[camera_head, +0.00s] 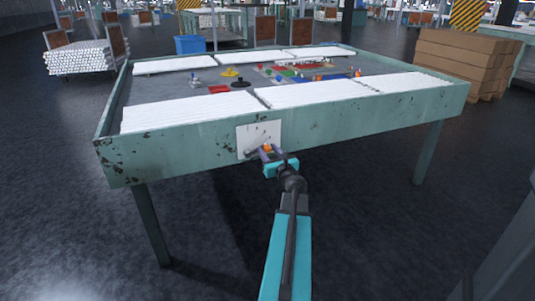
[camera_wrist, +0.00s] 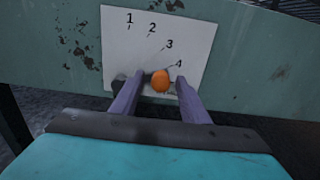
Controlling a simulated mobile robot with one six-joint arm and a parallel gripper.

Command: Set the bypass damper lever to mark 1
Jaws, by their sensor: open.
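The bypass damper lever has an orange knob (camera_wrist: 160,80), which also shows in the head view (camera_head: 267,148). A dark arm runs left from the knob, partly hidden behind my left finger. The lever sits on a white plate (camera_wrist: 150,40) with marks 1 to 4 in an arc, 1 at top left and 4 at lower right. The plate also shows on the table's front side (camera_head: 259,135). The knob is just below mark 4. My gripper (camera_wrist: 160,83) is open, with one finger on each side of the knob; I cannot tell whether either finger touches it.
The green table (camera_head: 190,152) has a worn, raised rim. White tubing bundles (camera_head: 190,112) lie on top, with small coloured parts (camera_head: 235,83) in the middle. Stacked brown cartons (camera_head: 465,60) stand at the right. The floor in front is clear.

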